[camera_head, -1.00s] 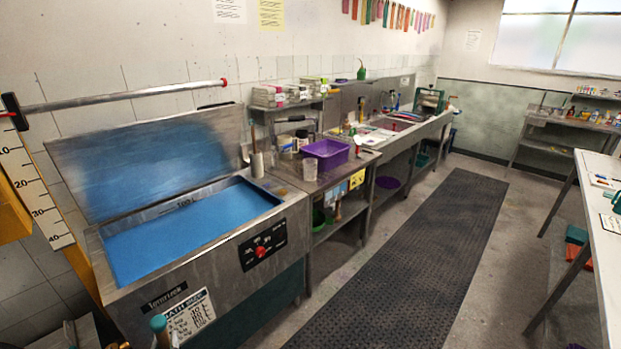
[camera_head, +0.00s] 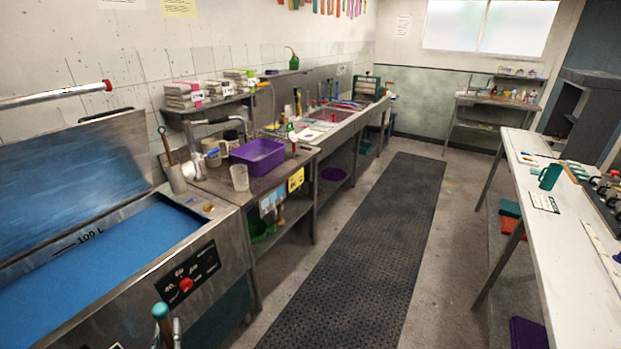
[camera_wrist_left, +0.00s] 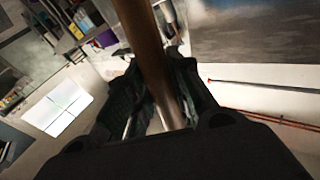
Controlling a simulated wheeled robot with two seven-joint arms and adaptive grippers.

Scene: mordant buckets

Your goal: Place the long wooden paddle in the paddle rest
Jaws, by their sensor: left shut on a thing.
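The long wooden paddle shows in the left wrist view as a brown shaft (camera_wrist_left: 147,45) running up between the fingers. My left gripper (camera_wrist_left: 160,100) is shut around it. The paddle's lower part is hidden. A grey metal cylinder (camera_head: 177,179) stands at the tank's back right corner, with a wooden-handled stick (camera_head: 165,144) in or behind it. I cannot tell whether it is the paddle rest. My right gripper is out of view.
The steel tank (camera_head: 215,225) holds blue liquid (camera_head: 110,250) at left. Beside it a bench (camera_head: 265,185) carries a purple bin (camera_head: 258,156) and a clear beaker (camera_head: 239,178). A dark floor mat (camera_head: 360,235) lies clear. A white table (camera_head: 545,240) stands at right.

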